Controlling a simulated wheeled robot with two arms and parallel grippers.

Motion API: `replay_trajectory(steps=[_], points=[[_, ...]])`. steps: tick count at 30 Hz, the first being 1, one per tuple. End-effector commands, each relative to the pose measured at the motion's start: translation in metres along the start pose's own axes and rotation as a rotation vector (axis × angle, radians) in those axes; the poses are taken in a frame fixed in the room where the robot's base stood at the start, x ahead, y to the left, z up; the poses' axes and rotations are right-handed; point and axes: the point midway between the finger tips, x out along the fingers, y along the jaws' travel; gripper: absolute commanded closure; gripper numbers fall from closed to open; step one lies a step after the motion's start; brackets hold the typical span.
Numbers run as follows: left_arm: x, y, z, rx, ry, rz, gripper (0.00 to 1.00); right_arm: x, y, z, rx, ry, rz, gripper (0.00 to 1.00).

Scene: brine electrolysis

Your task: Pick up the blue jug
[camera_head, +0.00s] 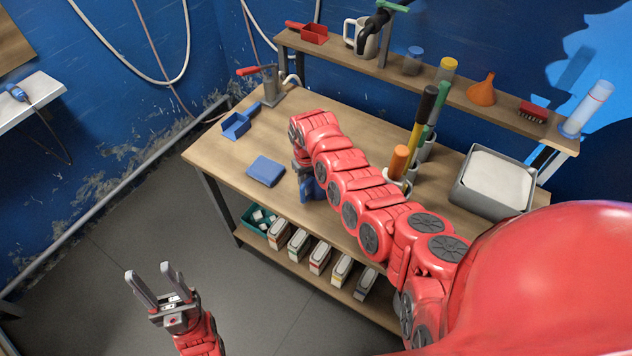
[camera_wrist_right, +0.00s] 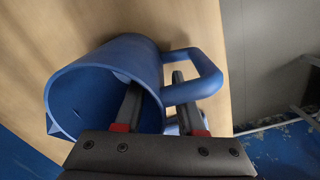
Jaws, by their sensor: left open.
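The blue jug (camera_head: 308,190) stands near the front edge of the wooden bench, mostly hidden by my right arm. In the right wrist view the jug (camera_wrist_right: 90,85) shows its open mouth and its loop handle (camera_wrist_right: 212,75). My right gripper (camera_wrist_right: 157,85) is at the jug with its fingers apart. One finger lies at the mouth, the other shows through the handle loop, with the jug's wall between them. I see no clear contact with the wall. My left gripper (camera_head: 153,284) is open and empty above the floor, well away from the bench.
On the bench (camera_head: 215,155) are a blue flat block (camera_head: 266,170), a blue open tray (camera_head: 237,124), and a grey bin (camera_head: 493,180) at right. A shelf (camera_head: 510,110) runs along the back. Boxes fill the lower shelf.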

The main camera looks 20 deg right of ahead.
Motion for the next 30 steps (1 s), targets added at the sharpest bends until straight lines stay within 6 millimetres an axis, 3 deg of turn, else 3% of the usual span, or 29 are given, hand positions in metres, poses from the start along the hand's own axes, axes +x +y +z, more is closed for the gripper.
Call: replay_trajectory(steps=[1, 6, 30], points=[[-0.0001, 0.0000, 0.0000, 0.000, 0.000, 0.000, 0.50, -0.0002, 0.0001, -0.0001, 0.000, 0.000, 0.000, 0.69], [0.0000, 0.0000, 0.0000, 0.000, 0.000, 0.000, 0.50, -0.0004, 0.0002, -0.0003, 0.000, 0.001, 0.000, 0.99], [0.0000, 0.0000, 0.0000, 0.000, 0.000, 0.000, 0.50, -0.0007, 0.0003, -0.0004, 0.000, 0.001, 0.000, 1.00]])
